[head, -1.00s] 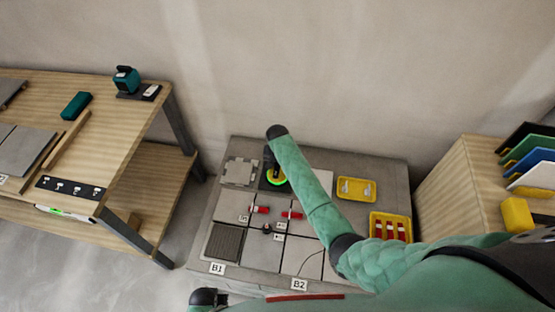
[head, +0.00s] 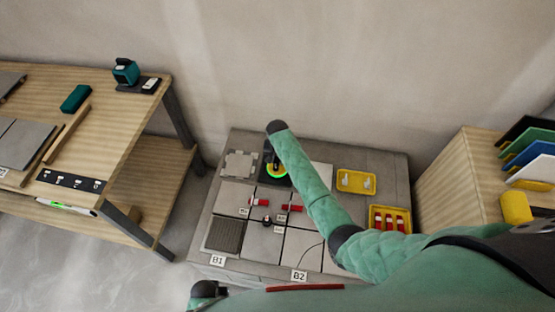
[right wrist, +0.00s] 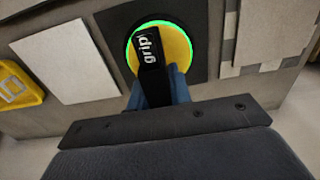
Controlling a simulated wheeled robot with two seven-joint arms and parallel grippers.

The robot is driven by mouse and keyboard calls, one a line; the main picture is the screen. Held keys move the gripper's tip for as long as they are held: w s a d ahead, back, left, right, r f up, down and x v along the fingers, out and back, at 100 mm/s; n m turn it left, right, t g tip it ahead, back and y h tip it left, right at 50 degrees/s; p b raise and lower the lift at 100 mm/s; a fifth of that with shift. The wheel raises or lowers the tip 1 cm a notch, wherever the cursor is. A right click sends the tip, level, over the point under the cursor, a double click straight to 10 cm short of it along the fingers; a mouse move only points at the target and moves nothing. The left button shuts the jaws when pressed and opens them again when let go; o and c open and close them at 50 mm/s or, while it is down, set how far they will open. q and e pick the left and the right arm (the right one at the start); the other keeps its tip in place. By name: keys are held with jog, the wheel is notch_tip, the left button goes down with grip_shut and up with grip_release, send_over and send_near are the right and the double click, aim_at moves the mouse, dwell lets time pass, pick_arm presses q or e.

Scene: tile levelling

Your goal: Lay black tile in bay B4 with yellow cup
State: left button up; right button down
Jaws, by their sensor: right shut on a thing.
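The yellow cup (head: 278,172) is a round disc with a green glowing rim and a black strap handle marked "grip". It also shows in the right wrist view (right wrist: 180,50). My right gripper (right wrist: 165,88) is shut on its handle. The cup sits on the black tile (right wrist: 112,28), which also shows in the head view (head: 267,183) in the back row. I cannot tell whether the tile touches the bed below. No B4 label is readable; B1 (head: 217,260) and B2 (head: 299,276) labels show at the front.
A notched grey plate (head: 239,165) lies left of the black tile. Red clips (head: 291,208) sit on the tile joints. Yellow trays (head: 356,182) stand at the right. A wooden workbench (head: 130,150) stands left, with a rack of coloured sheets (head: 530,160) at far right.

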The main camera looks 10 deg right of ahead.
jog(key=c, duration=1.2)
grip_release()
